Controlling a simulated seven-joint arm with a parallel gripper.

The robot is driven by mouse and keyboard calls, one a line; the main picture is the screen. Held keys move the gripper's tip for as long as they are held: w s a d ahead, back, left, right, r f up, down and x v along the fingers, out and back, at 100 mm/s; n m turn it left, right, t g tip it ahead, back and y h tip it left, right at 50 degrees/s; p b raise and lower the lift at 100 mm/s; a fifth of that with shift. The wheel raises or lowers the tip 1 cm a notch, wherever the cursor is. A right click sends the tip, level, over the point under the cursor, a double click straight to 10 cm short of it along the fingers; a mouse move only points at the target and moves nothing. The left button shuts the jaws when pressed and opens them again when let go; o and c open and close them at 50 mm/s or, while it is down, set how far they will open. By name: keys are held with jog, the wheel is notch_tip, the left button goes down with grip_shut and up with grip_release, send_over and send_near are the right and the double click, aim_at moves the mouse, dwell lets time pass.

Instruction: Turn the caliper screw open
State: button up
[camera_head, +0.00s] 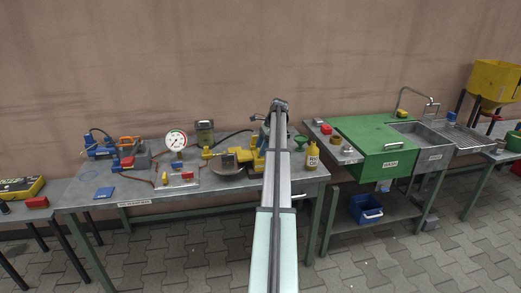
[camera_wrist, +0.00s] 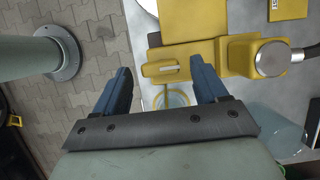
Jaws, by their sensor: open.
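A yellow assembly, which looks like the brake caliper (camera_head: 257,158), stands on the left workbench beside my arm in the head view. In the wrist view the yellow body (camera_wrist: 195,22) lies beyond my fingers, with a yellow block and a round silver end (camera_wrist: 272,60) at right. A small yellow piece with a pale slot (camera_wrist: 165,68) lies across the gap between my fingertips. I cannot tell which part is the screw. My gripper (camera_wrist: 162,73) is open, its blue fingers apart, with nothing seen held. In the head view my arm hides part of the bench.
A round gauge (camera_head: 176,141) and blue-and-orange tools stand further left. In the wrist view a clear vessel (camera_wrist: 272,132) is near my right finger.

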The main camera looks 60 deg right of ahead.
jog(key=v, duration=1.2)
jog(key=shift+r, duration=0.35)
